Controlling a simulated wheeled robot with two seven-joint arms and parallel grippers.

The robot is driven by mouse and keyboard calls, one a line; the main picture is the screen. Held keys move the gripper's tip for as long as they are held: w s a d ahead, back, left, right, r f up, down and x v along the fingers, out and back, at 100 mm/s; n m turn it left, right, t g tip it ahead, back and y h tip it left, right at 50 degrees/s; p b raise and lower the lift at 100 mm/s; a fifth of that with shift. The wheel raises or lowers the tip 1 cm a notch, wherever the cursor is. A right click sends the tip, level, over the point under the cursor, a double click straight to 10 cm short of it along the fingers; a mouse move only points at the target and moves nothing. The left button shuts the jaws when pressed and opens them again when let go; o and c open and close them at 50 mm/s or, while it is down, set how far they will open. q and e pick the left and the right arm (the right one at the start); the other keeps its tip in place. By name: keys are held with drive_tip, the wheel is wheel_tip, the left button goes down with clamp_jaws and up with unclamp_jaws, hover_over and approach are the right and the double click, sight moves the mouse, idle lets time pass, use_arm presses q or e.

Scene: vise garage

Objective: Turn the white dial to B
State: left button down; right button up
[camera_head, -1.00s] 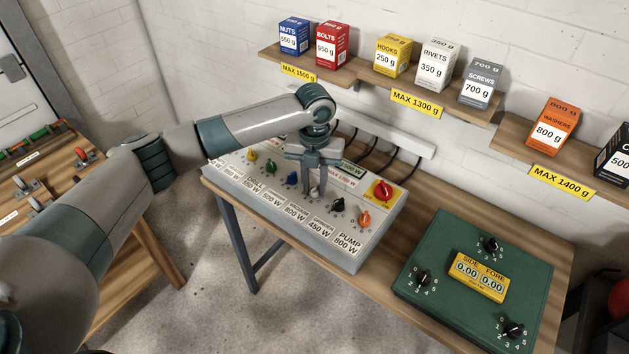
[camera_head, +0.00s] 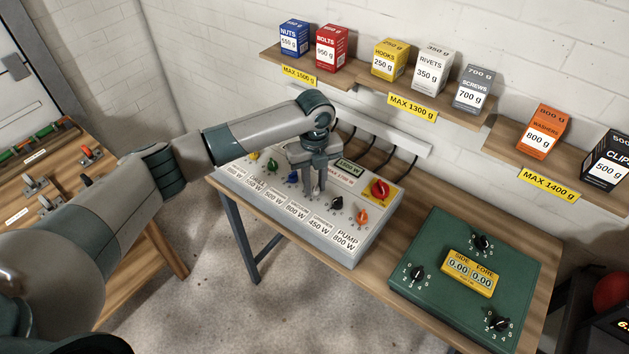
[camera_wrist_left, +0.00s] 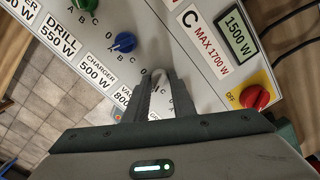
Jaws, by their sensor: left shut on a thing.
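The white dial (camera_wrist_left: 158,76) sits on the sloped grey panel (camera_head: 352,240), between the blue dial and the black dial. My left gripper (camera_wrist_left: 158,82) is shut on it from above, with one finger on each side. In the head view the left gripper (camera_head: 315,190) reaches down to the same spot, and its fingers largely cover the dial. In the wrist view the letters 0, A, B and C show around the dial. The dial's pointer is hidden, so I cannot tell its setting. My right gripper is not in view.
The blue dial (camera_wrist_left: 124,42) and black dial (camera_head: 337,203) are close on either side. A green box (camera_head: 440,228) with black knobs stands to the right.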

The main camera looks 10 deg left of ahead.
sight(314, 185)
use_arm(q)
drive_tip(key=shift+w+r, duration=0.1)
drive_tip(key=c, duration=1.5)
unclamp_jaws()
drive_tip(key=shift+r, duration=0.4)
drive_tip(key=shift+r+b, duration=2.85)
drive_tip(key=shift+r, duration=5.4)
